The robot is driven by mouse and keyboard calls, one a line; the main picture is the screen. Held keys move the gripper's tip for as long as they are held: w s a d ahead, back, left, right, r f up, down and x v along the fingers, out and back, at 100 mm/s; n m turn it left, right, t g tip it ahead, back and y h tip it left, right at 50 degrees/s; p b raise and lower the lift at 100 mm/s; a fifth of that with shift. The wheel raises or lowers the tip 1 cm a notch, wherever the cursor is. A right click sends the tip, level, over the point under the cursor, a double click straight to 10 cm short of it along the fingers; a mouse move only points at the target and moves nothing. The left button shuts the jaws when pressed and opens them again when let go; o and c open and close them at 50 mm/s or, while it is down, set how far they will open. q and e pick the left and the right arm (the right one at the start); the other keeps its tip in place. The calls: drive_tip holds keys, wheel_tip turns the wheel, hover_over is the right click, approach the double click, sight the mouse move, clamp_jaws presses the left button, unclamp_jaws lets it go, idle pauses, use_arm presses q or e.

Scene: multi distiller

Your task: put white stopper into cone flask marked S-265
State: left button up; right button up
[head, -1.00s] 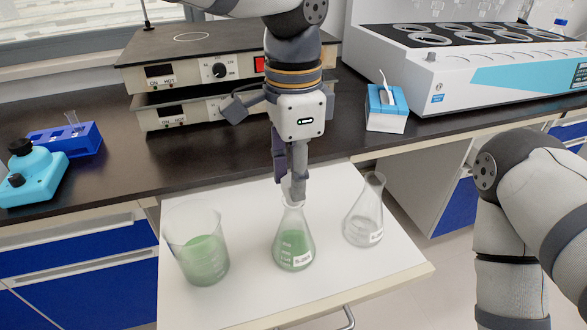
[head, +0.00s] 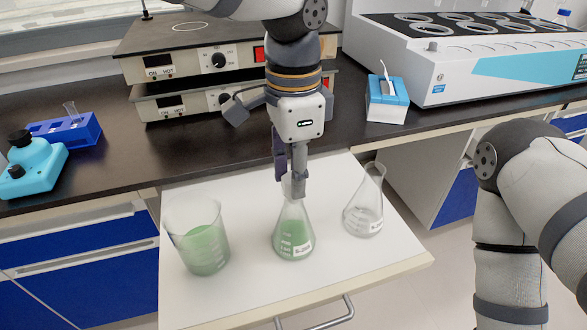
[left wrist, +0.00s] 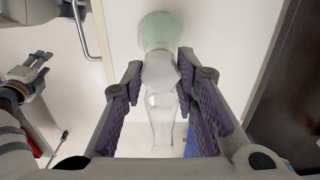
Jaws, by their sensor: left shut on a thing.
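My left gripper (head: 297,191) points down at the mouth of a cone flask (head: 292,238) holding green liquid, upright on the white pull-out board. Its label looks like S-265, but the print is small. In the left wrist view, my left gripper (left wrist: 158,85) is shut on a pale white piece, the white stopper (left wrist: 160,73), at its fingertips. In the head view the fingers mostly hide the stopper, so I cannot tell whether it is seated in the neck. My right gripper (left wrist: 38,76) shows at the left edge of the left wrist view; its finger gap is unclear.
A beaker (head: 203,250) of green liquid stands left of the flask. An empty cone flask (head: 364,212) stands close on the right. The white board (head: 250,290) is clear in front. Hotplates (head: 190,80) and a blue-topped box (head: 387,105) stand on the dark counter behind.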

use_arm(q)
drive_tip(key=o, duration=0.8)
wheel_tip(320, 180, up, 12)
drive_tip(key=shift+r, duration=0.1)
